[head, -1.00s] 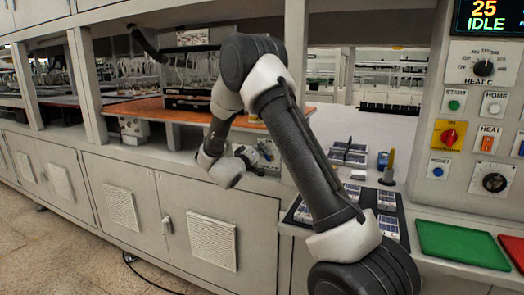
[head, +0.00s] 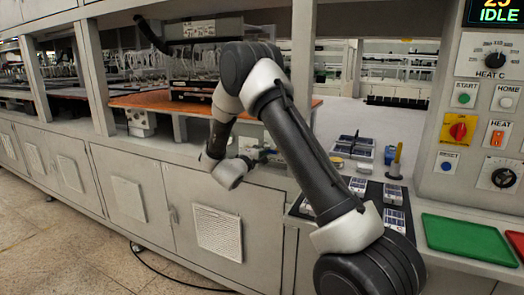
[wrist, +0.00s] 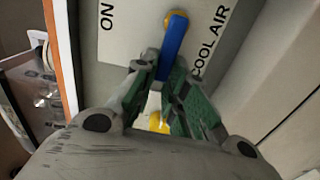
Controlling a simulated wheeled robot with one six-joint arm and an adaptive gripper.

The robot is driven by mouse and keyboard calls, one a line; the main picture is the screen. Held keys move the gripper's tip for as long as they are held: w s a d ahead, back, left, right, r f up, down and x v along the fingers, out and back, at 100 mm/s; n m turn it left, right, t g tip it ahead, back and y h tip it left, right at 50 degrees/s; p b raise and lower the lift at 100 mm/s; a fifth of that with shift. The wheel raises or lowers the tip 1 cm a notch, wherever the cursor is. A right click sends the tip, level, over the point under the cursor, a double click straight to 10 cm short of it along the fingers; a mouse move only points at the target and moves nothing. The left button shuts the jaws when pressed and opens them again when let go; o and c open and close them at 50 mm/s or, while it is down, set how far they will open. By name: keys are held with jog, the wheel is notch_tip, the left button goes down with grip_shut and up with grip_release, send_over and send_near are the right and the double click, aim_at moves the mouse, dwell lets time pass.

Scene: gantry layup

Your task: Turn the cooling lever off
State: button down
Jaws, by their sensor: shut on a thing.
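The cooling lever (wrist: 172,45) has a blue handle and a yellow pivot at its top in the wrist view. It is mounted on a pale panel with a white plate (wrist: 135,28) reading "ON" at the left and "COOL AIR" at the right. The handle runs from the pivot down and slightly left. My gripper (wrist: 160,75) is shut on the lower part of the handle, one finger on each side. In the head view my gripper (head: 254,151) is at the cabinet front below the orange-topped bay; the lever cannot be made out there.
An orange edge (wrist: 60,55) runs left of the lever plate, and a pale post (wrist: 265,60) stands to its right. In the head view, a control panel (head: 485,110) stands at the right above a green tray (head: 470,240). Floor (head: 60,240) is clear at the front left.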

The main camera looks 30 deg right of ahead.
jog(key=shift+f+n, duration=0.2)
jog(key=shift+n, duration=0.1)
jog(key=c, duration=1.4)
grip_release()
jog(key=shift+c, duration=0.2)
jog(key=shift+a, duration=0.1)
jog(key=v, duration=1.2)
